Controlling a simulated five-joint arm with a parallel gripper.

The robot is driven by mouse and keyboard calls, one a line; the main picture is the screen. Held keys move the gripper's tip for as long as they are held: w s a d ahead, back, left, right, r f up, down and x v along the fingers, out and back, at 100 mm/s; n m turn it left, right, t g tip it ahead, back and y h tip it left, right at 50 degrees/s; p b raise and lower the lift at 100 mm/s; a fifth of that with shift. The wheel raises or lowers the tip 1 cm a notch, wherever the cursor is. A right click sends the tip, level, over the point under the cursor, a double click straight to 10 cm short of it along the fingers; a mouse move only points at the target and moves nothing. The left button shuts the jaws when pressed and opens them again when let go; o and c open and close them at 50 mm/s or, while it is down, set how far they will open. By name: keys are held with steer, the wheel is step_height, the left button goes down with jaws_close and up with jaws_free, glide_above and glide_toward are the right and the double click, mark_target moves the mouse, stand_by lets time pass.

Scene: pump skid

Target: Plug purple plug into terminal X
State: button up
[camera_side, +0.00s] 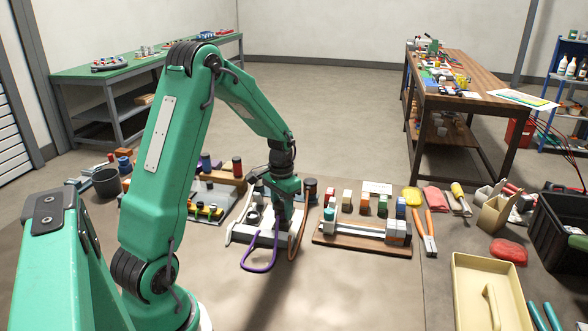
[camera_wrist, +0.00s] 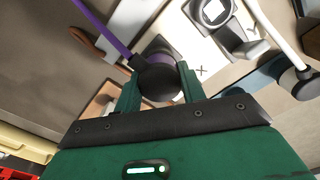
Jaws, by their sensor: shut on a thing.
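My gripper (camera_wrist: 159,88) is shut on the purple plug (camera_wrist: 157,78), a round plug with a black cap and a purple body. A purple cable (camera_wrist: 102,32) runs from it to the upper left. A letter X (camera_wrist: 202,70) shows on the pale terminal board just right of the plug. The socket at that mark is hidden behind the plug and fingers, so I cannot tell whether the plug is in it. In the side view my gripper (camera_side: 284,208) is low over the white terminal board (camera_side: 262,238), with the purple cable (camera_side: 260,267) looping in front.
A grey terminal (camera_wrist: 214,14) with a square face and a white cable (camera_wrist: 270,28) lie close by. In the side view a brown cable (camera_side: 298,238) hangs beside my gripper. A wooden block fixture (camera_side: 350,244) stands to the right. Bare tabletop lies in front.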

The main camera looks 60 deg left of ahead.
steer(key=shift+f, duration=0.5)
stand_by(0.3)
steer(key=o, duration=1.2)
steer(key=shift+r, duration=0.15)
steer(key=shift+r, duration=3.8)
